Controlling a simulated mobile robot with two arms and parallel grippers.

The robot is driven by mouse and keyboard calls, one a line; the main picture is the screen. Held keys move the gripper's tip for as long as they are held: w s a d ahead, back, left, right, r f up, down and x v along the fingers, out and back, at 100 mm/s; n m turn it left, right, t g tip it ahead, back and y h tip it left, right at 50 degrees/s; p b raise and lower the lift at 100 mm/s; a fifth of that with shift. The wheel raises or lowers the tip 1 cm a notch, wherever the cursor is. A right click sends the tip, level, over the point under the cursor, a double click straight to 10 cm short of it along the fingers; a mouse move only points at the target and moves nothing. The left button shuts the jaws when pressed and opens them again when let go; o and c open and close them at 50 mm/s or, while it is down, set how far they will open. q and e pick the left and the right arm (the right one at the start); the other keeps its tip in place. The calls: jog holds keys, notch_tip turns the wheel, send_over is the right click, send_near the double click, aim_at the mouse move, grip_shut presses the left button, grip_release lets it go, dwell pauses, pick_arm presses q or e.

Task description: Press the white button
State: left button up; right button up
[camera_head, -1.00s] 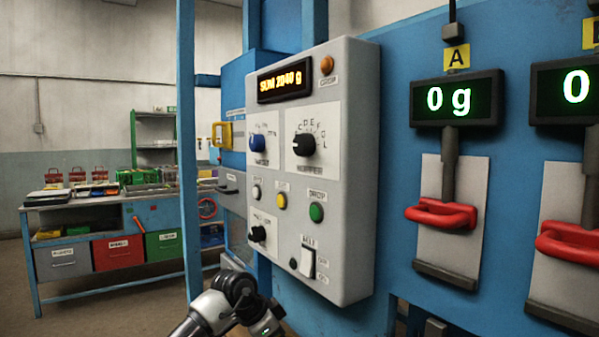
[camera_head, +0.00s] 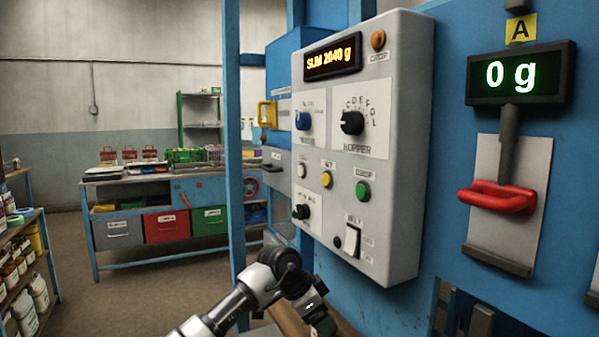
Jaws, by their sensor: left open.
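The white button (camera_head: 301,170) is a small round button at the left end of a row on the grey control panel (camera_head: 405,150). A yellow button (camera_head: 326,179) and a green button (camera_head: 362,191) sit to its right. My left arm comes in from the bottom, and its gripper (camera_head: 322,322) is low, below the panel and apart from it. The gripper's fingers are hard to make out, and nothing shows in them. My right gripper is not in view.
The panel also bears a blue knob (camera_head: 303,121), black knobs and a white rocker switch (camera_head: 351,240). A blue post (camera_head: 233,130) stands left of it. A red handle (camera_head: 497,197) hangs at right. A shelf with jars (camera_head: 30,285) is at far left.

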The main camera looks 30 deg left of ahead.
pick_arm(q)
grip_shut()
dwell(1.5)
